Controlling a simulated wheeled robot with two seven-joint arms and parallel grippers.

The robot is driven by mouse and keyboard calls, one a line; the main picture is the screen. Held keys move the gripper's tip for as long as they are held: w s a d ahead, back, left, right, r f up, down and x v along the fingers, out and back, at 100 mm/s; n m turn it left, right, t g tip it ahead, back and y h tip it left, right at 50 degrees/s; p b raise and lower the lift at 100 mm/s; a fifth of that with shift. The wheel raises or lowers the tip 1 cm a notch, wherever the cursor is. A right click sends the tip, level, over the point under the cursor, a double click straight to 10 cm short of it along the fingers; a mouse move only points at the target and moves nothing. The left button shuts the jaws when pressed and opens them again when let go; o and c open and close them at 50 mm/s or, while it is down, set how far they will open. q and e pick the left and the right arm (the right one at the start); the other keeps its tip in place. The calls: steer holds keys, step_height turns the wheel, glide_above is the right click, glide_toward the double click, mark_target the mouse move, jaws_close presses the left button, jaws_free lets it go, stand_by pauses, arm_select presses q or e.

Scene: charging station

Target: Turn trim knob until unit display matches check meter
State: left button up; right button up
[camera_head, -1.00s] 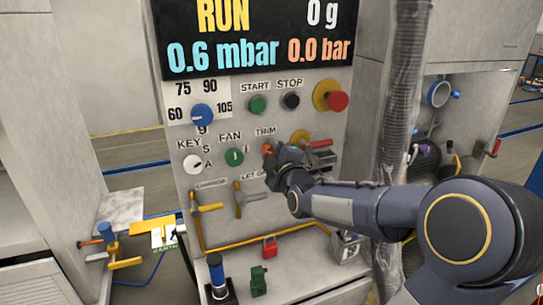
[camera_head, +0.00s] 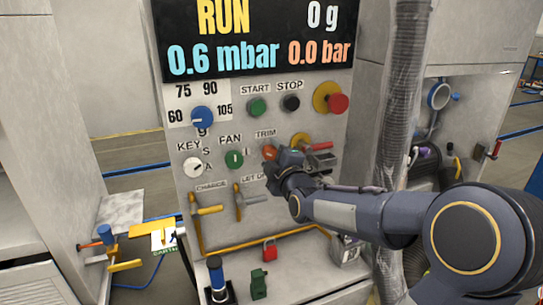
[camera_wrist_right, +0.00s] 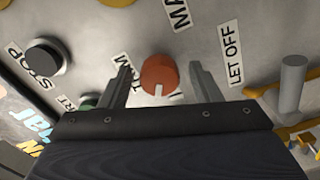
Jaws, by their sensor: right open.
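The trim knob is an orange round knob with a pale pointer mark (camera_wrist_right: 159,76), under the TRIM label. In the head view the knob (camera_head: 269,151) shows just above my right gripper (camera_head: 272,163), which partly covers it. In the wrist view my right gripper (camera_wrist_right: 159,88) is open, with one finger on each side of the knob and gaps between. The unit display (camera_head: 250,38) reads RUN, 0 g, 0.6 mbar and 0.0 bar. I cannot identify the check meter with certainty. My left gripper is not in view.
A blue dial knob (camera_head: 202,117), START button (camera_head: 257,107), STOP button (camera_head: 291,102), red emergency button (camera_head: 337,103) and green FAN knob (camera_head: 235,159) surround the area. A wrapped hose (camera_head: 403,90) hangs at right.

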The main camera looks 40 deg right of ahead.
steer(key=v, duration=0.7)
steer(key=shift+b, duration=0.4)
steer(key=s+a+f+m+g+y+p, duration=0.4)
steer(key=s+a+m+g, duration=0.1)
steer(key=s+a, duration=0.5)
steer(key=s+a+f+m+g+y+p, duration=0.4)
steer(key=s+a+m+g+y, duration=0.1)
steer(key=s+a, duration=0.5)
steer(key=m+g, duration=0.1)
steer(key=m, duration=0.1)
steer(key=shift+f+m+g, duration=0.15)
steer(key=shift+m+g, duration=0.15)
steer(key=shift+s, duration=0.1)
stand_by(2.0)
